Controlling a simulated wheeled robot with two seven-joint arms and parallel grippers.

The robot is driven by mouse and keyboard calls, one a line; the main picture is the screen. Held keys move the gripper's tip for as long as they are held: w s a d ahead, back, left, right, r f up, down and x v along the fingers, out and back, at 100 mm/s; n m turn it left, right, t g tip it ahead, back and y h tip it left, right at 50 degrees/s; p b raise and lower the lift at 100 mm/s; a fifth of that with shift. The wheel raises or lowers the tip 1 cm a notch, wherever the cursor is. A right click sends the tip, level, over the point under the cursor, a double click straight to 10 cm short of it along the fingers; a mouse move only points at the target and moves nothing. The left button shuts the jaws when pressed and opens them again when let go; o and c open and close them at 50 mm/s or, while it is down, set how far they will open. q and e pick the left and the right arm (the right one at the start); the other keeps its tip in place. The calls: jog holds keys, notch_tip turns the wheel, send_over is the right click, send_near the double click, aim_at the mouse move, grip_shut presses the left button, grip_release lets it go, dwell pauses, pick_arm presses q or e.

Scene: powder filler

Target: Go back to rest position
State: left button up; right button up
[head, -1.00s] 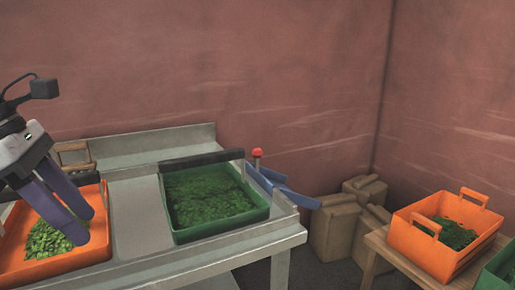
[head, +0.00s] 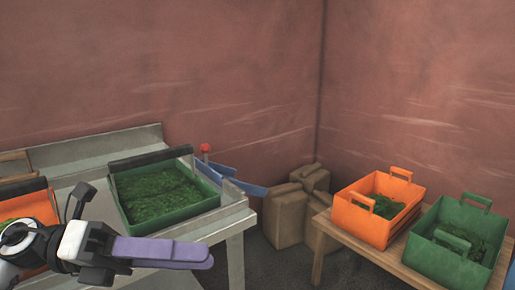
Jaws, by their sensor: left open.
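My left gripper (head: 160,252) comes in from the lower left in the head view, with its purple fingers pointing right. It is empty and in front of the metal table's (head: 190,234) near edge. From this side the fingers overlap in the picture, and it is open. My right gripper is not in view.
A green tray (head: 168,222) of green leaves sits on the metal table. An orange tray (head: 35,205) at left is partly hidden by my arm. A wooden table (head: 345,240) at right bears an orange crate (head: 362,223) and a green crate (head: 450,262). Brown sacks (head: 285,215) stand between.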

pick_arm(q)
jog(key=w+a+f+n+t+y, duration=0.2)
jog(key=w+f+n+t+y, duration=0.2)
jog(key=f+n+t, duration=0.75)
jog(key=w+a+f+n+t+y, duration=0.25)
jog(key=f+n+t+y, duration=0.35)
jog(key=n, duration=1.1)
jog(key=s+f+n+g+y, duration=0.2)
jog(key=s+f+n+g, duration=0.2)
jog(key=s+f, duration=0.5)
jog(key=s+a+f+n+g+y, duration=0.1)
jog(key=s+f+n+g, duration=0.4)
jog(key=f, duration=1.3)
jog(key=s+n+y, duration=0.1)
jog(key=s+n, duration=0.1)
jog(key=s, duration=0.2)
jog(key=shift+f+y, duration=0.25)
jog(key=shift+y, duration=0.15)
jog(key=shift+n+g, duration=0.25)
